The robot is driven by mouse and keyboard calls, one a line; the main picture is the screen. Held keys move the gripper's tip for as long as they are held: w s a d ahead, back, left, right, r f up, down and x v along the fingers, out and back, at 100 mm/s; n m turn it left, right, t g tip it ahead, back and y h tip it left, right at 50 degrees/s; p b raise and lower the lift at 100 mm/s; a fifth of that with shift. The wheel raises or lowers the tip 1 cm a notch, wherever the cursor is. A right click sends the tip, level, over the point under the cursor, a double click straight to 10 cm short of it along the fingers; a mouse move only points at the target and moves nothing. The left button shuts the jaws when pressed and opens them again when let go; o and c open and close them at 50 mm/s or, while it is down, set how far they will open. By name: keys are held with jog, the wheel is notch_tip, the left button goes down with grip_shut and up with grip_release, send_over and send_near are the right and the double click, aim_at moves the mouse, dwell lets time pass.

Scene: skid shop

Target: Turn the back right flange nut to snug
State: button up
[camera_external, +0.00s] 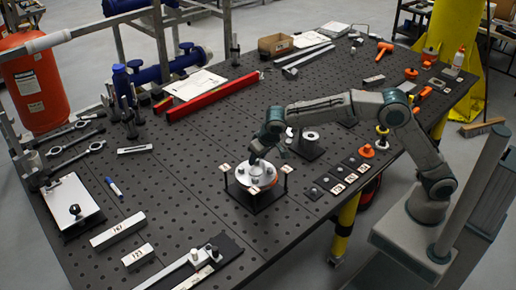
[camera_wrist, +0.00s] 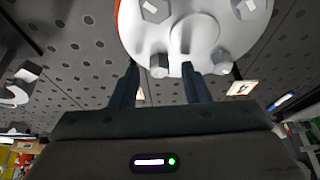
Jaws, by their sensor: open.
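A round pale flange (camera_external: 258,176) sits on a dark square stand on the perforated table, with small white tags on posts around it. In the wrist view the flange (camera_wrist: 195,38) fills the top centre, with several grey nuts on it. One nut (camera_wrist: 159,66) shows at its lower edge, in line with the gap between my fingers; contact cannot be told. My gripper (camera_external: 256,158) is low over the back of the flange, pointing down. In the wrist view my gripper (camera_wrist: 160,70) is open, fingers apart. Which nut is the back right one is unclear.
A second stand with a small round part (camera_external: 309,138) is close behind and right of the flange. A row of small tagged dark plates (camera_external: 337,177) lies to its right. A red beam (camera_external: 212,96) lies farther back. The table left of the flange is mostly clear.

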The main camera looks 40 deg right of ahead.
jog(key=v, duration=1.3)
jog(key=shift+r+b, duration=0.25)
jog(key=shift+b, duration=0.15)
jog(key=s+d+g, duration=0.1)
jog(key=s+d, duration=0.1)
jog(key=d, duration=0.9)
jog(key=s+d, duration=0.2)
jog(key=d, duration=1)
jog(key=s+d+f, duration=0.5)
jog(key=s+d, duration=0.3)
jog(key=s, duration=0.1)
jog(key=s+d+f, duration=0.6)
jog(key=s+d, duration=0.2)
jog(key=s, duration=0.2)
jog(key=shift+f+g, duration=0.2)
jog(key=shift+g, duration=0.1)
jog(key=shift+s+d, duration=0.1)
